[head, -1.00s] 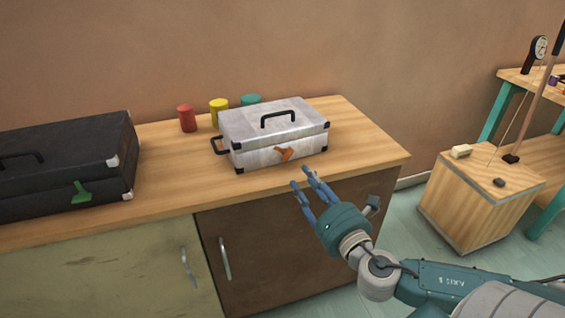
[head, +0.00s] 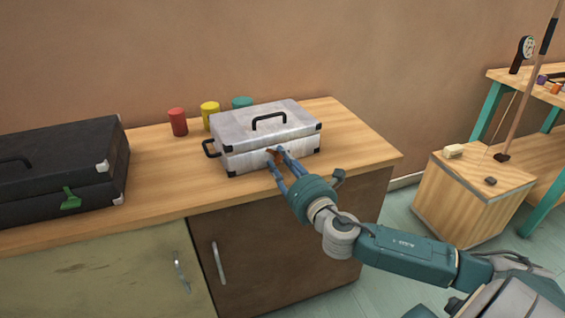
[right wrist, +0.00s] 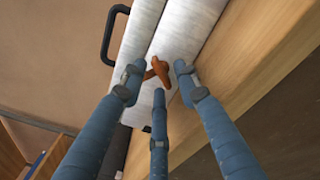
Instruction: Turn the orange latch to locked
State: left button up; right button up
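The orange latch (head: 274,155) is on the front face of the silver case (head: 232,161), mostly hidden behind my fingers in the head view. In the right wrist view the latch (right wrist: 158,70) shows as a bent orange-brown piece across the seam of the case (right wrist: 183,34). My right gripper (head: 277,157) is at the latch, its blue fingers pointing at the case front. In the right wrist view its fingers (right wrist: 157,88) are spread around the latch, with gaps to it on both sides; I cannot tell whether the lower finger touches it. My left gripper is not in view.
A black case (head: 60,160) with a green latch (head: 70,199) stands on the left of the wooden counter (head: 165,190). Red (head: 178,122), yellow (head: 210,115) and teal (head: 242,103) cans stand behind the silver case. The counter right of the case is clear.

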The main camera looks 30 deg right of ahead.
grip_shut()
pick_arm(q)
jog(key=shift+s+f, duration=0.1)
pick_arm(e)
jog(key=shift+m, duration=0.7)
jog(key=m+p, duration=0.1)
jog(key=m, duration=0.2)
jog(key=m+p, duration=0.1)
jog(key=m, duration=0.3)
jog(key=shift+d+r, duration=0.1)
jog(key=shift+r, duration=0.05)
pick_arm(q)
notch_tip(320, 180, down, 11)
jog(key=p, duration=0.1)
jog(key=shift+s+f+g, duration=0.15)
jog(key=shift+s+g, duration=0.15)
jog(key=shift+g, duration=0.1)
pick_arm(e)
jog(key=shift+m, duration=1.1)
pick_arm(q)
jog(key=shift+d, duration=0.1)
